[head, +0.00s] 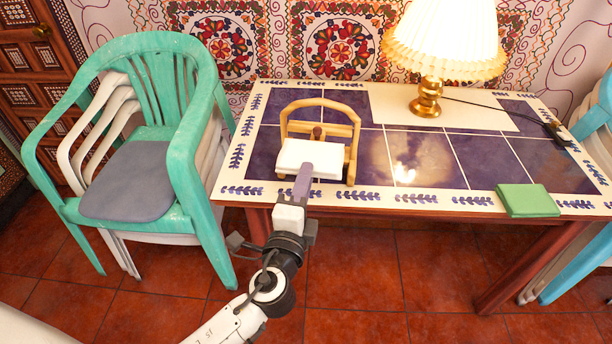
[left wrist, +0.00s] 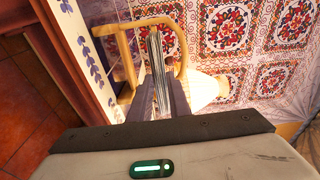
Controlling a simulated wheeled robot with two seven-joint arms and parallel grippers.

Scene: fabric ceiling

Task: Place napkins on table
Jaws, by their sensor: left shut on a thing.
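A white, flat, napkin-like block (head: 310,157) is at the front of a wooden holder (head: 352,150) with a curved top rail. My left gripper (head: 303,182) is shut on the white block, reaching in over the table's front edge. In the left wrist view, the block shows edge-on as a pale layered strip (left wrist: 157,65) between the fingers (left wrist: 160,96), beside the wooden holder (left wrist: 128,58). I cannot tell whether the block touches the holder. A green folded napkin-like block (head: 527,200) lies at the table's front right. The table (head: 420,200) has dark blue tiles and a cream patterned border.
A lit lamp (head: 427,98) with a brass base stands at the table's back right, its cord (head: 490,104) running right. Stacked green and white chairs (head: 180,100) stand left. Blue chairs (head: 592,120) stand right. The table's centre is clear.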

